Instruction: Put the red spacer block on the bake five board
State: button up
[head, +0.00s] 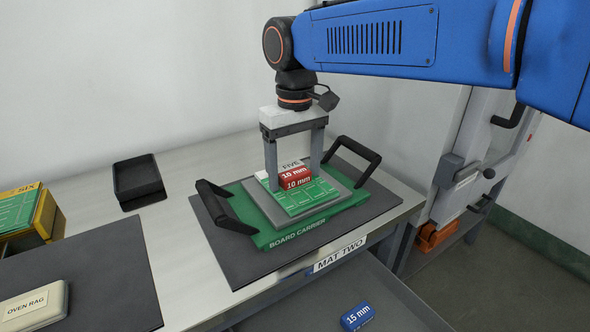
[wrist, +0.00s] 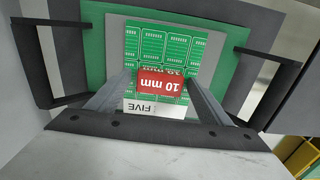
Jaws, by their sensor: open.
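The red spacer block (head: 297,178), marked "10 mm", rests on the green board labelled FIVE (head: 312,196). It also shows in the wrist view (wrist: 161,80), across the middle of the board (wrist: 200,45). The board lies on a grey plate on the green board carrier (head: 262,238), which has two black handles. My gripper (head: 294,184) is open, pointing down, with one finger on each side of the red block. In the wrist view the fingertips stand close beside the block's ends; whether they touch it I cannot tell.
The carrier stands on a dark mat (head: 238,274) at the table edge labelled MAT TWO. A blue 15 mm block (head: 358,316) lies on the lower shelf.

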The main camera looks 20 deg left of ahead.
aim_at(296, 173)
notch_tip(296, 173, up, 12)
dwell(0.6)
jog(key=shift+d, duration=0.1)
jog(key=d+f+m+t+y, duration=0.1)
jog(key=d+f+m, duration=0.25)
jog(key=d, duration=1.05)
jog(key=d+f+m+t, duration=0.15)
jog(key=d+f, duration=0.25)
jog(key=d, duration=1.1)
jog(key=s+d+f+m+t+h, duration=0.1)
jog(key=s+d+f+m, duration=0.4)
jog(key=s+d+f, duration=0.8)
jog(key=d+f+t, duration=0.1)
jog(key=d+f, duration=0.2)
jog(key=f, duration=0.1)
jog(key=shift+s+d, duration=0.25)
